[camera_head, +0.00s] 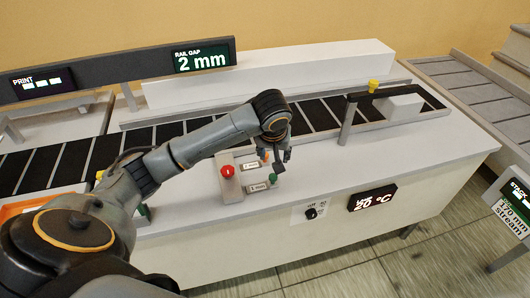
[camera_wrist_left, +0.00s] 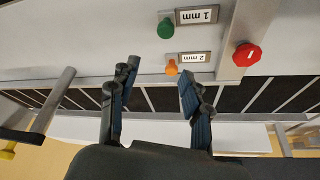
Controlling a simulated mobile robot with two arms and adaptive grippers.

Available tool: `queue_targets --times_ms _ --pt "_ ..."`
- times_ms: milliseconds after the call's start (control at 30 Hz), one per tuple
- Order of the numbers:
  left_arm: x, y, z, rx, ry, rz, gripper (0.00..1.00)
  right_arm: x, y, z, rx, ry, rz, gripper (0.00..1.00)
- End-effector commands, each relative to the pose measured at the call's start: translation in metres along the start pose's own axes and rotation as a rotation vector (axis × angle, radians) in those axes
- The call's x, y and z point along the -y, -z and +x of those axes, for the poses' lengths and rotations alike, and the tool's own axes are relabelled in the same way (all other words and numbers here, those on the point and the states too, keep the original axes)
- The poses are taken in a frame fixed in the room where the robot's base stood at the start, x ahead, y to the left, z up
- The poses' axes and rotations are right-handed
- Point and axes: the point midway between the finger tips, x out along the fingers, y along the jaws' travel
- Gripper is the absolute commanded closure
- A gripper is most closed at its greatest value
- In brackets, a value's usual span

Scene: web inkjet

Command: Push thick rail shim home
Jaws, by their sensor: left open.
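The thick shim shows as an orange knob (camera_wrist_left: 172,68) beside a "2 mm" label (camera_wrist_left: 194,58) in the left wrist view. The thin shim's green knob (camera_wrist_left: 166,28) sits beside a "1 mm" label (camera_wrist_left: 197,15). My left gripper (camera_wrist_left: 157,84) is open, its fingertips spread on either side of the orange knob's line, with the knob a little past them. No contact is visible. In the head view my left gripper (camera_head: 280,158) hangs over the bench by the labels and partly hides the orange knob. My right gripper is out of view.
A red button (camera_head: 227,171) stands on a block left of the labels; it also shows in the wrist view (camera_wrist_left: 246,54). A display (camera_head: 203,56) reads "RAIL GAP 2 mm". The dark slatted conveyor (camera_head: 320,113) runs behind. A bridge with a yellow knob (camera_head: 373,86) stands right. Front bench has free room.

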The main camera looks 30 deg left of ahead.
Motion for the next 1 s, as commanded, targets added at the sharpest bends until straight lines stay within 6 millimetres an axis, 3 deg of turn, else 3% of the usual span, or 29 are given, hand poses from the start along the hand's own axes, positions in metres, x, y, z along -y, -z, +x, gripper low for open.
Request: queue_targets --times_ms 33,133,367,800,1000 --pt "0.011 0.019 -0.009 -0.013 0.022 -0.053 0.52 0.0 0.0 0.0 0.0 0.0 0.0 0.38" --pt "0.025 0.038 -0.019 -0.019 0.046 -0.131 0.52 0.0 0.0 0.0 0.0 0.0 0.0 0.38" --pt "0.033 0.047 -0.016 -0.018 0.058 -0.179 0.52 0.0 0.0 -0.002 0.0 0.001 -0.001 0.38" --pt "0.037 0.048 0.07 -0.017 0.058 -0.176 0.52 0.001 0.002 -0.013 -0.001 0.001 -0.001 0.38" --pt "0.038 0.049 0.1 -0.019 0.056 -0.174 0.52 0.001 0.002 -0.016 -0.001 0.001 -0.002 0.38"
